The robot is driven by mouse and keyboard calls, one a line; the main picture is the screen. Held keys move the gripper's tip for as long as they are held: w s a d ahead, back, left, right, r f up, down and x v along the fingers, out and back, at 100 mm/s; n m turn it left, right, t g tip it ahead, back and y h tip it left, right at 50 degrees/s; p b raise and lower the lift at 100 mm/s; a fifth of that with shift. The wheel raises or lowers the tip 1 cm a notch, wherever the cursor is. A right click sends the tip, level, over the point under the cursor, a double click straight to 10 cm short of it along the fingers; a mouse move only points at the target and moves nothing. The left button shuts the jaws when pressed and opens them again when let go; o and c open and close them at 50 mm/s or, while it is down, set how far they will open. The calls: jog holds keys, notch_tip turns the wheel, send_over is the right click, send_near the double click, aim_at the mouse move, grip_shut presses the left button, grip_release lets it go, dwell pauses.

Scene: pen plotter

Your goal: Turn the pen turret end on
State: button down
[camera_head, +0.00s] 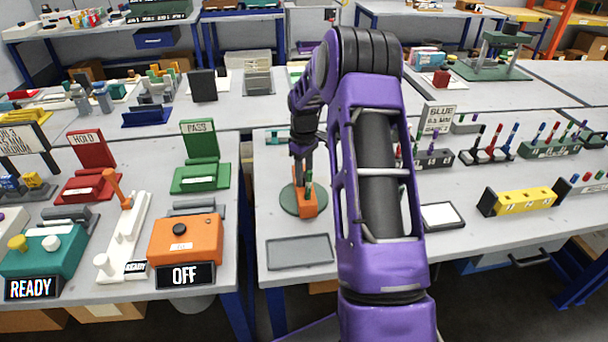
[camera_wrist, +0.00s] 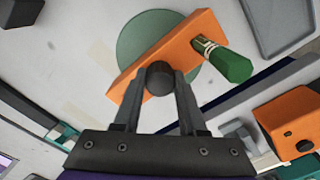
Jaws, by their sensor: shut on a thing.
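The pen turret is an orange bar (camera_wrist: 189,44) with a black round knob (camera_wrist: 160,77) on its middle, set on a flat green disc (camera_wrist: 140,35). A green pen (camera_wrist: 232,66) with a pale band stands near the bar's right end in the wrist view. My gripper (camera_wrist: 160,88) has its two fingers on either side of the knob and is shut on it. In the head view, the orange bar (camera_head: 306,207) sits on the green disc (camera_head: 289,200) below my gripper (camera_head: 301,178), and my arm stands to the right. The knob is hidden there.
A grey tray (camera_head: 300,252) lies in front of the turret. On the left table stand an orange box (camera_head: 186,238) with an "OFF" sign (camera_head: 186,275) and a green "PASS" stand (camera_head: 200,178). A yellow block (camera_head: 524,201) stands at the right. Bare table surrounds the disc.

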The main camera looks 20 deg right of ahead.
dwell(0.3)
jog(key=shift+c, duration=2.3)
grip_release()
notch_tip(320, 180, up, 18)
jog(key=p, duration=0.1)
jog(key=shift+f, duration=0.25)
